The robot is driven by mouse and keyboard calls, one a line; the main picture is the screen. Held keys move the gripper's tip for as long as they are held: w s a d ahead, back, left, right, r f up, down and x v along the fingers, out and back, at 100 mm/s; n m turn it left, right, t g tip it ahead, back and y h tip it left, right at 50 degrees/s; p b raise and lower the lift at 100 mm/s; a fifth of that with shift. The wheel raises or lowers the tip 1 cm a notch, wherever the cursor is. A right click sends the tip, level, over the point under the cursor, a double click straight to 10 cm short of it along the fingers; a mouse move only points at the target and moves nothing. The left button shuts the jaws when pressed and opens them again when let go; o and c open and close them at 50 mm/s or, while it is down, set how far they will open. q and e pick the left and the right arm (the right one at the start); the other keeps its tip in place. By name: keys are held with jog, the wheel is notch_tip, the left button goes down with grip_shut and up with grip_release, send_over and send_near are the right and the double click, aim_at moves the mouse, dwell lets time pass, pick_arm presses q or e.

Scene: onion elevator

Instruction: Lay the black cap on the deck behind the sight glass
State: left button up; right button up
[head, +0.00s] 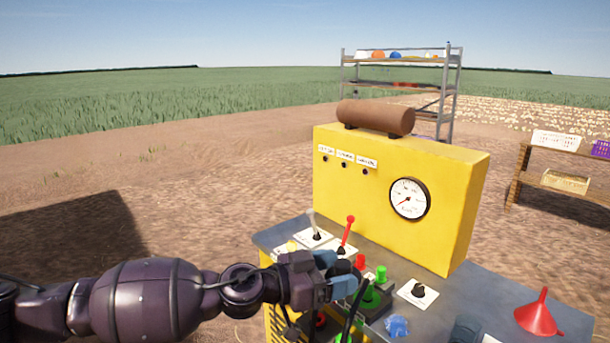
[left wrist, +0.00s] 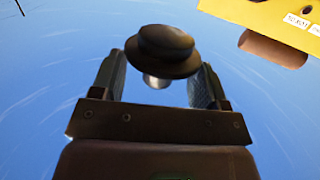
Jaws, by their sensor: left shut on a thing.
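My left gripper (head: 338,288) is over the left part of the grey deck (head: 480,284), in front of the yellow housing. In the left wrist view it is shut on the black cap (left wrist: 165,46), a round dark piece with a wide brim between the two fingers. A small pale part shows just under the brim. My right gripper is not in view.
The yellow housing (head: 458,221) with a gauge (head: 410,199) stands at the deck's back. A red lever (head: 347,234), green button (head: 381,274) and black knob (head: 418,290) crowd near the gripper.

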pick_arm(q)
jog(key=w+a+r+n+t+y, duration=0.2)
jog(key=a+n+t+y, duration=0.65)
jog(key=a, duration=0.25)
jog(key=s+a+f+n+t+y, duration=0.1)
jog(key=s+a+f+n+y, duration=0.1)
jog(key=s+a+f+y, duration=0.2)
jog(key=s+a+f+n+t+y, duration=0.1)
jog(key=s+a+f+n+y, duration=0.2)
jog(key=a+f, duration=0.6)
jog(key=shift+s+a+f+t+y, duration=0.3)
jog(key=shift+s+a+t+y, duration=0.05)
jog(key=shift+s+a, duration=0.6)
jog(key=shift+w+a, duration=0.1)
jog(key=shift+f, duration=0.2)
